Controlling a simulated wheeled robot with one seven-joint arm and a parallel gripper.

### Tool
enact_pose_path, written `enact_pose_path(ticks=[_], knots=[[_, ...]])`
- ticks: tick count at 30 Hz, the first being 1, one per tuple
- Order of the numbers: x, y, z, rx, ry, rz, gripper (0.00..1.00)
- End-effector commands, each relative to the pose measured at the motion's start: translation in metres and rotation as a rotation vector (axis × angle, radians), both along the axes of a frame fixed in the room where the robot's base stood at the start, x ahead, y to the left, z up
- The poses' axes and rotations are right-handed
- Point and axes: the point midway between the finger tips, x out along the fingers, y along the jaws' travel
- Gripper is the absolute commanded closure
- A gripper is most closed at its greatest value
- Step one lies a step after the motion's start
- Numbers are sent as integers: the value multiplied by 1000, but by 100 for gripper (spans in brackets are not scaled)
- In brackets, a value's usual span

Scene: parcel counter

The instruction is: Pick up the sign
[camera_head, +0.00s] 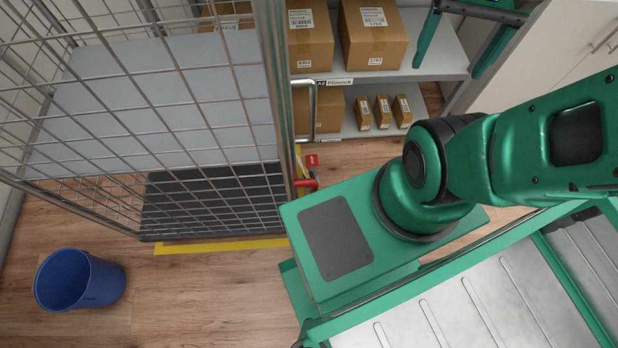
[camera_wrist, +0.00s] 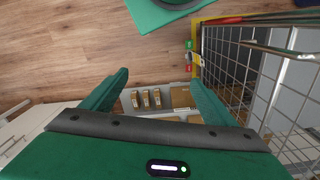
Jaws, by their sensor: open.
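I cannot make out a free-standing sign for certain in either view. A small white label with dark lettering (camera_head: 333,82) is on the shelf edge in the head view. A small red piece (camera_head: 312,160) lies near the cage's corner. My gripper (camera_head: 450,68) shows at the top right of the head view, in front of the shelf and cabinet. In the wrist view my gripper (camera_wrist: 158,80) is open, its two green fingers wide apart with nothing held between them. Small cartons on the shelf show beyond the fingers.
A wire roll cage (camera_head: 210,125) stands at the left, with yellow floor tape (camera_head: 220,246) along it. A blue bin (camera_head: 80,279) is at the lower left. Shelves hold cartons (camera_head: 372,35). A white cabinet (camera_head: 570,50) is at the right. Wooden floor is clear between.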

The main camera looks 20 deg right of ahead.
Motion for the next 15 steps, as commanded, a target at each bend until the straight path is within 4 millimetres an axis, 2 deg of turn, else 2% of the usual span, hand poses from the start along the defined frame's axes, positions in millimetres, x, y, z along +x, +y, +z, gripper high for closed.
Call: enact_pose_path(ticks=[8, 15], knots=[[70, -20, -20, -36, 52, -93, 8], [138, -35, -60, -55, 84, -188, 8]])
